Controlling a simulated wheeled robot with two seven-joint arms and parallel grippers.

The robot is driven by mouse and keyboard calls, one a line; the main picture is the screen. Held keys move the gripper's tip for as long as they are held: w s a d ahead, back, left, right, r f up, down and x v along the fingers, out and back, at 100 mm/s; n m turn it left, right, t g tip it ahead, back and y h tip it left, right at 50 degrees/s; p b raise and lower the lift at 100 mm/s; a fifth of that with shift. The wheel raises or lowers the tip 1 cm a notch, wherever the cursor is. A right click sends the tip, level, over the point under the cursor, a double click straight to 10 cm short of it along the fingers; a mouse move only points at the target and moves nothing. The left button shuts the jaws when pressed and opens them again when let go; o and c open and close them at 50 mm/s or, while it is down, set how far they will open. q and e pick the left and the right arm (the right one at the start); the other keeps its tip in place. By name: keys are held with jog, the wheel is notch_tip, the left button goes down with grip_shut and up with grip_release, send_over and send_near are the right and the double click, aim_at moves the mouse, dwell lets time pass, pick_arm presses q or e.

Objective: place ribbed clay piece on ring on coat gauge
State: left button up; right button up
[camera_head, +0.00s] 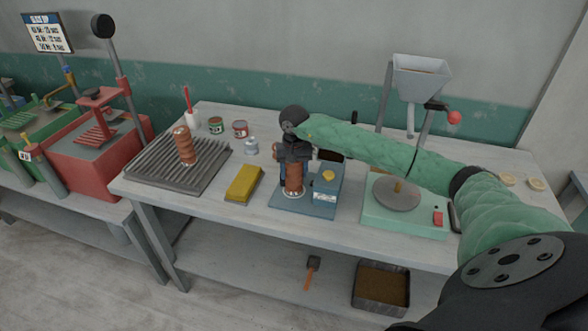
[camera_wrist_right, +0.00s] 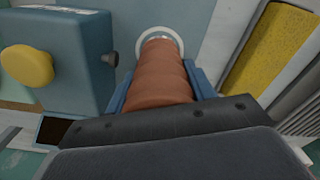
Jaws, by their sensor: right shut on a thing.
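The ribbed clay piece (camera_head: 293,181) is a reddish-brown ridged cylinder, upright over the blue coat gauge (camera_head: 323,205). My right gripper (camera_head: 294,160) is shut on its upper part from above. In the right wrist view the clay piece (camera_wrist_right: 163,75) sits between the blue fingers, and its far end is at the white ring (camera_wrist_right: 172,36) on the gauge base. I cannot tell whether it touches the ring. The gauge's block (camera_wrist_right: 75,55) with a yellow knob (camera_wrist_right: 26,66) stands beside it. My left gripper is not in view.
A second ribbed clay piece (camera_head: 184,146) stands on the slatted rack (camera_head: 160,172) at left. A yellow block (camera_head: 243,183) lies left of the gauge. A green wheel device (camera_head: 408,216) stands to the right.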

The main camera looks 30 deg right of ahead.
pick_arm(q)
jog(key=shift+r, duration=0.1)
pick_arm(e)
jog(key=shift+f, duration=0.1)
jog(key=o, duration=1.4)
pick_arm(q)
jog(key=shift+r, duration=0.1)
pick_arm(e)
jog(key=shift+s, duration=0.1)
jog(key=shift+r, duration=0.3)
jog(key=shift+r+b, duration=0.25)
jog(key=shift+b, duration=0.15)
pick_arm(q)
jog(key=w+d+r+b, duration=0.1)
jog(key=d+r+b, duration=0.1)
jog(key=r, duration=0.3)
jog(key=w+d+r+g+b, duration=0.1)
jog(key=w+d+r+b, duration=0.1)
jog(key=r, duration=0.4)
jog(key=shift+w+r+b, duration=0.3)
jog(key=shift+b, duration=0.15)
pick_arm(e)
jog(key=shift+r, duration=5.55)
